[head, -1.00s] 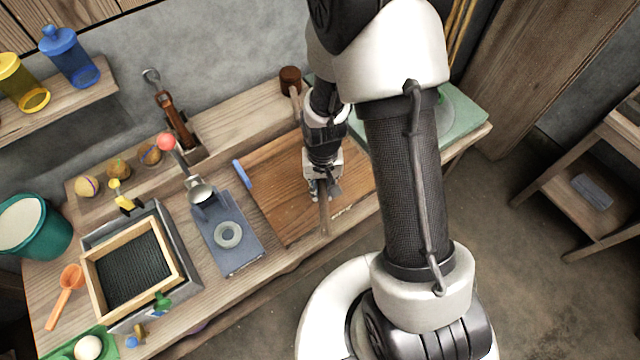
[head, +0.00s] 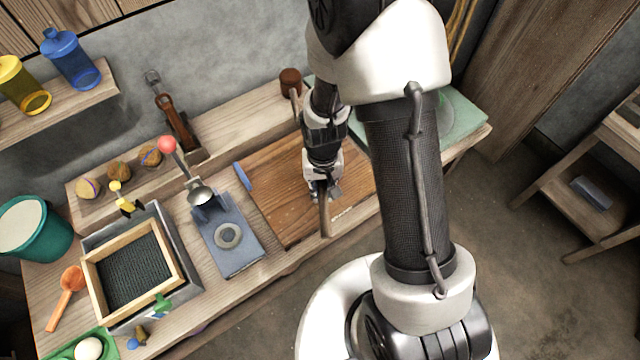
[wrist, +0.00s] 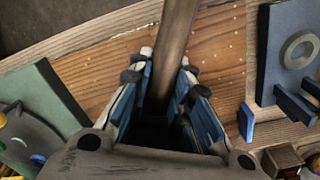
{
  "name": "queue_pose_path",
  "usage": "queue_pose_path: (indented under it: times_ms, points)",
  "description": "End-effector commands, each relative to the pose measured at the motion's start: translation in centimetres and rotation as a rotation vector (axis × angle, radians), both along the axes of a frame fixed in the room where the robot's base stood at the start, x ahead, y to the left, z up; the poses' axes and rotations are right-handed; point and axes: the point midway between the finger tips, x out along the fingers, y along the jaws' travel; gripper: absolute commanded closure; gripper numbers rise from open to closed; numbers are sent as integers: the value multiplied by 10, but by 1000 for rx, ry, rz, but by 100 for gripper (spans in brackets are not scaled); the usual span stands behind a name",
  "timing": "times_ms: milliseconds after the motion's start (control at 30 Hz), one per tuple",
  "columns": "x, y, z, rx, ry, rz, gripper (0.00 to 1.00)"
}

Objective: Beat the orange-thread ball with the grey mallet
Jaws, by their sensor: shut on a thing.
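My gripper (head: 323,188) is shut on a wooden handle (head: 326,220) above the brown board; the wrist view shows the handle (wrist: 176,35) between the fingers (wrist: 166,95). A brown mallet head (head: 290,77) on a pale handle shows at the back, in line with the held handle. My arm hides whether they join. No grey mallet head is clear to see. Three thread-marked balls sit on the back ledge: a left ball (head: 87,188), a middle ball (head: 118,171) and a right ball (head: 150,156). I cannot tell which has orange thread.
The brown board (head: 275,205) is mostly bare. Left of it stand a blue-grey press (head: 240,258) with a ring, a framed mould (head: 178,265), an orange scoop (head: 72,280) and a teal bucket (head: 55,238). A green mat (head: 470,118) lies at the right.

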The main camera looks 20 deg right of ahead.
Motion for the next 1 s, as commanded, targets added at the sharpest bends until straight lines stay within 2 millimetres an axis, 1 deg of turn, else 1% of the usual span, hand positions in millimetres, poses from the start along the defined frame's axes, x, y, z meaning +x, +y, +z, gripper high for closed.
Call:
queue_pose_path:
  times_ms: [167,333,567,700,800,1000]
  points:
    - [0,0,-19,0,-1,0,100]
    - [0,0,-48,0,0,0,100]
    - [1,0,-34,1,-2,0,100]
    - [1,0,-11,0,-3,0,100]
    - [0,0,1,0,-2,0,100]
    - [0,0,-1,0,-1,0,100]
